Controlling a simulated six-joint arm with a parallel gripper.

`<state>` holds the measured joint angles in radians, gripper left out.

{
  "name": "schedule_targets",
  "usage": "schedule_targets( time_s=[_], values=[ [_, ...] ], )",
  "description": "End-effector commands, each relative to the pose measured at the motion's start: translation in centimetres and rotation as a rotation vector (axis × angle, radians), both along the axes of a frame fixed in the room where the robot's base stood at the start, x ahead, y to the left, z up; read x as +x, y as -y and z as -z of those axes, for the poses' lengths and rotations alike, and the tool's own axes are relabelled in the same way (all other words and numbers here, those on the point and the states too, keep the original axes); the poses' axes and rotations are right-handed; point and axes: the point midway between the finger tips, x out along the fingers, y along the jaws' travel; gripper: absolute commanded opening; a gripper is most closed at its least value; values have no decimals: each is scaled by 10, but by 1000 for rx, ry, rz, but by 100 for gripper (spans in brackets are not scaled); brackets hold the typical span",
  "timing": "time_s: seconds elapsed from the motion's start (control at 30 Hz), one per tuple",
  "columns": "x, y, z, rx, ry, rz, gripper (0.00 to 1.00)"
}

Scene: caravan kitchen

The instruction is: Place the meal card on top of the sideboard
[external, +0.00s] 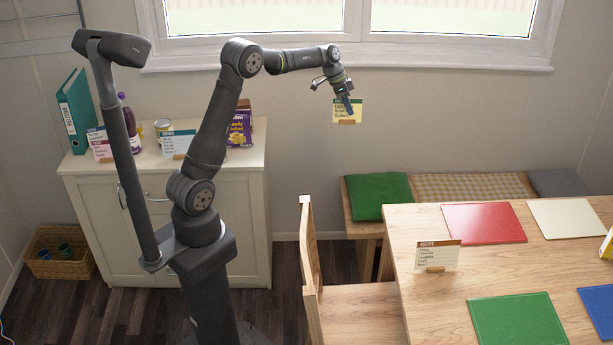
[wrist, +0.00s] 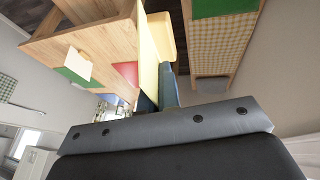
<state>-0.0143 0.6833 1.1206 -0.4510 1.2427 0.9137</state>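My gripper (external: 346,104) is shut on a yellow card with a dark header and a small wooden foot (external: 342,112); its print is too small to read. It hangs in the air right of the sideboard and above bench height. In the wrist view the card (wrist: 149,62) shows nearly edge-on between my blue-grey fingers (wrist: 158,92). The cream sideboard (external: 235,215) stands at the left against the wall, partly hidden by my arm. On its top stand a pink-and-white card (external: 101,146) and a blue-headed card (external: 177,143). Another card (external: 437,256) stands on the table.
The sideboard also bears a teal binder (external: 76,110), a dark bottle (external: 129,122), a can (external: 162,128) and a purple box (external: 240,130). A bench with a green cushion (external: 379,196), a chair (external: 309,245) and a table (external: 408,285) with coloured mats fill the right.

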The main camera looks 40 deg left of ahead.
Motion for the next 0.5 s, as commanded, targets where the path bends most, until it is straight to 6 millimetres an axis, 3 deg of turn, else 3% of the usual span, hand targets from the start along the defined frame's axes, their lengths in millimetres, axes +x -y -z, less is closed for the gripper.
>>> schedule_targets(
  time_s=[0.03, 0.27, 0.5],
  values=[
    [0, -29, 0, 0, 0, -3, 0],
    [-16, -138, -1, 0, 0, 32, 0],
    [-54, -249, -4, -1, 1, 68, 0]
  ],
)
